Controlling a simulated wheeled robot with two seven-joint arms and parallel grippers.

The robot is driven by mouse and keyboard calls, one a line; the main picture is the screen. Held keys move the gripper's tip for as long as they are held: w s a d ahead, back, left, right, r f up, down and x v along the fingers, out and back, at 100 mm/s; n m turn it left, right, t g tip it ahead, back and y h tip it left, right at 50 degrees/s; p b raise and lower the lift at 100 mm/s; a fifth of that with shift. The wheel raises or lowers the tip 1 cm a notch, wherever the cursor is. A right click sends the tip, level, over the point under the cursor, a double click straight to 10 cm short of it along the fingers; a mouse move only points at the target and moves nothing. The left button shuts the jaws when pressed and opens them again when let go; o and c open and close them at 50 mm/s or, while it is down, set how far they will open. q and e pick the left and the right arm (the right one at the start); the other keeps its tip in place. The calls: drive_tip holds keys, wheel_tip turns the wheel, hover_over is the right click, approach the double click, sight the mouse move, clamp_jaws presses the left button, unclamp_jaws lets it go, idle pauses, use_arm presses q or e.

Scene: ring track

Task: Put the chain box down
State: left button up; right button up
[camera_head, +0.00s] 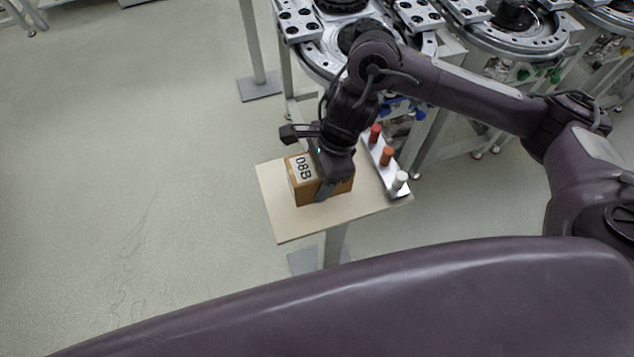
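The chain box (302,184) is an orange-brown box with a white label reading "08B". It is at the small pale table (284,226), upright, and looks to rest on the top or sit very close above it. My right gripper (328,184) comes down over the box from above, with a dark finger against its near side. It appears shut on the box. The far finger is hidden behind the box and the gripper body. My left gripper is not in view.
A white strip with red, orange and white pegs (387,157) lies along the table's right edge. Round metal track machinery (330,52) stands behind the table. The table's left and front parts are bare. Open floor (130,170) lies to the left.

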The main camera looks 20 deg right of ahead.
drive_tip(key=shift+f+b, duration=0.35)
drive_tip(key=shift+f, duration=1.55)
drive_tip(key=shift+f, duration=0.1)
drive_tip(key=o, duration=1.8)
drive_tip(key=shift+o, duration=0.2)
drive_tip(key=p+v, duration=0.1)
drive_tip(key=v, duration=1.1)
drive_tip(key=shift+s+p, duration=0.1)
drive_tip(key=shift+p, duration=0.25)
